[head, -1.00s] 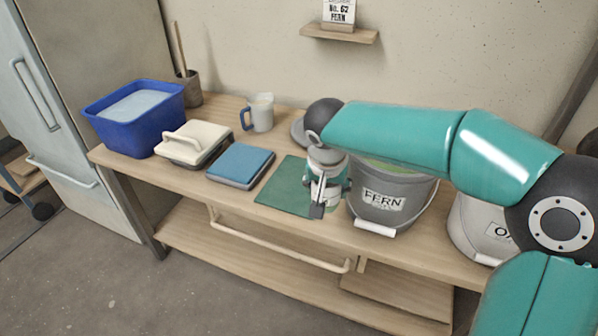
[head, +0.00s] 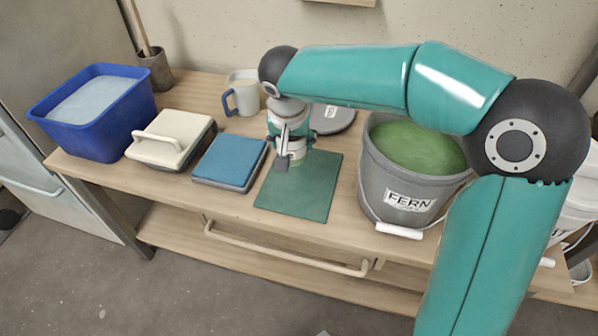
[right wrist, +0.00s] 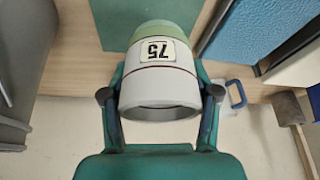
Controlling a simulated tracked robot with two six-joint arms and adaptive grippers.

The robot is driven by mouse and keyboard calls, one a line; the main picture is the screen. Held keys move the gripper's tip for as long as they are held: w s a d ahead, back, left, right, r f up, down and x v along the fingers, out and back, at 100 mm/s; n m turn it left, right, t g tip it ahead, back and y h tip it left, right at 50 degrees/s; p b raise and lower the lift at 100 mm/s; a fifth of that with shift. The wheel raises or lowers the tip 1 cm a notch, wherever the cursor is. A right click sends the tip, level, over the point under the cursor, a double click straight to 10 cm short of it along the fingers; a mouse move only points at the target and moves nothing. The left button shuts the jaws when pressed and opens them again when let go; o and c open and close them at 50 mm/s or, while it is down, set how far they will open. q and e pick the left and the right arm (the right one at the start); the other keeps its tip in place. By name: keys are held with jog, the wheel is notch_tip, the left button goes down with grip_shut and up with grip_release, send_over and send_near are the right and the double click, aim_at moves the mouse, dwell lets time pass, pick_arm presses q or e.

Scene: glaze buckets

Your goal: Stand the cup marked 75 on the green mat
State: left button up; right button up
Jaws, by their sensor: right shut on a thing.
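The cup marked 75 (right wrist: 160,75) is white with a green base end and a black-on-white label, upside down in the right wrist view. My right gripper (head: 283,160) is shut on it, one finger on each side in the right wrist view (right wrist: 160,95). The cup's open mouth faces the wrist camera. In the head view the cup is mostly hidden behind the gripper, over the far left part of the green mat (head: 308,195). The mat also shows in the right wrist view (right wrist: 115,22). I cannot tell whether cup and mat touch. My left gripper is not in view.
The blue pad (head: 231,160) lies close left of the mat, and the grey FERN bucket (head: 375,195) stands to its right. The mat's front part is clear.

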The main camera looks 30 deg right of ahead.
jog(key=shift+s+d+r, duration=0.1)
jog(key=shift+d, duration=0.1)
notch_tip(320, 180, up, 9)
jog(key=w+d+m+p, duration=0.1)
jog(key=d+m+p, duration=0.1)
jog(key=d+p, duration=0.1)
jog(key=b, duration=0.4)
send_over(304, 169)
jog(key=s+a, duration=0.1)
jog(key=shift+g+h, duration=0.3)
notch_tip(304, 169, down, 14)
jog(key=shift+s+a+r, duration=0.15)
jog(key=shift+f+b, duration=0.35)
jog(key=shift+f, duration=2.05)
jog(key=shift+f, duration=0.1)
jog(key=o, duration=1.3)
